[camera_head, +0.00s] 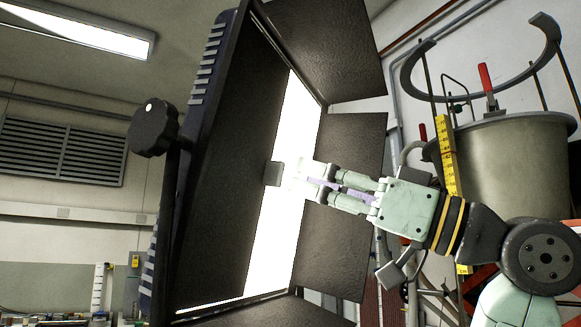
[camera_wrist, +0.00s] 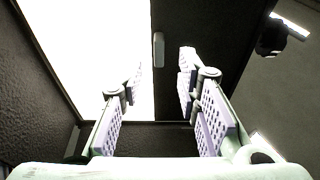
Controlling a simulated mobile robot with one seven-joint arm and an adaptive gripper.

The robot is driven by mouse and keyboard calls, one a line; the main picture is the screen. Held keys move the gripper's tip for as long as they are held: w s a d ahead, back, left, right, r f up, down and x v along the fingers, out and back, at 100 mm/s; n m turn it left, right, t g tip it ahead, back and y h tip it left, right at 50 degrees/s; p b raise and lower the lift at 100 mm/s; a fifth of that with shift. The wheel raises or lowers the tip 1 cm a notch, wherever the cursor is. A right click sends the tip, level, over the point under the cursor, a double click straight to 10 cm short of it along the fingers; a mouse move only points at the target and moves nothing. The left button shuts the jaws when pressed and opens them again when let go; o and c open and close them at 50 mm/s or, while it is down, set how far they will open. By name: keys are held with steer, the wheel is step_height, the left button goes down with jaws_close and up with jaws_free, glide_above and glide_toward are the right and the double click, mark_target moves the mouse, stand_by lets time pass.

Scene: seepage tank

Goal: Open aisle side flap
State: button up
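A large lamp has a bright white panel (camera_head: 287,215) and several dark flaps on its frame. One dark flap (camera_head: 226,160) lies over the panel's left part in the head view, leaving the rest lit. A small grey tab (camera_head: 272,174) sits on this flap's free edge. In the wrist view, the flap (camera_wrist: 205,30) is right of the glare, with the tab (camera_wrist: 158,50) at its edge. My gripper (camera_head: 300,178) is open in front of the panel, close to the tab. In the wrist view, the tab appears between the spread fingertips (camera_wrist: 162,75); contact cannot be told.
Other flaps, upper (camera_head: 325,45) and right (camera_head: 352,200), stand outward around my gripper. A black knob (camera_head: 153,127) is on the lamp's left side. A grey tank (camera_head: 510,165) with a yellow scale (camera_head: 449,155) stands behind my arm at right.

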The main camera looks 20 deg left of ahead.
mark_target(282, 173)
steer(key=shift+p+x, duration=0.45)
steer(key=shift+x, duration=1.75)
jaws_close()
